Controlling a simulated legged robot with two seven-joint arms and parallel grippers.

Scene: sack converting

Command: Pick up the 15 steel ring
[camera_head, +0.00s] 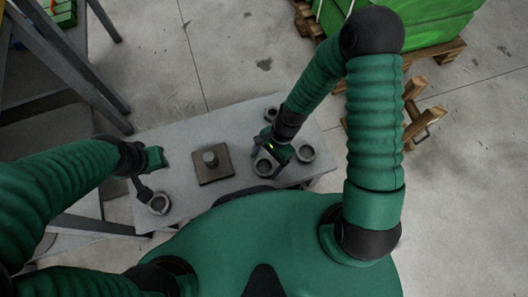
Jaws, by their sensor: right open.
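Several grey steel rings lie on the grey table (186,128). One ring (263,166) is right below my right gripper (264,152), another (305,153) lies just to its right, and one (270,113) lies farther back. A further ring (159,203) lies at the front left, beside my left gripper (147,179). No "15" marking is readable on any ring. My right gripper is open over the near ring; its fingers are small and partly hidden. Whether my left gripper is open or shut is unclear.
A dark square plate with an upright peg (210,158) sits mid-table between the grippers. A grey metal frame (70,62) stands at the left. Green sacks (440,20) on a wooden pallet (440,53) are at the back right. The concrete floor behind the table is clear.

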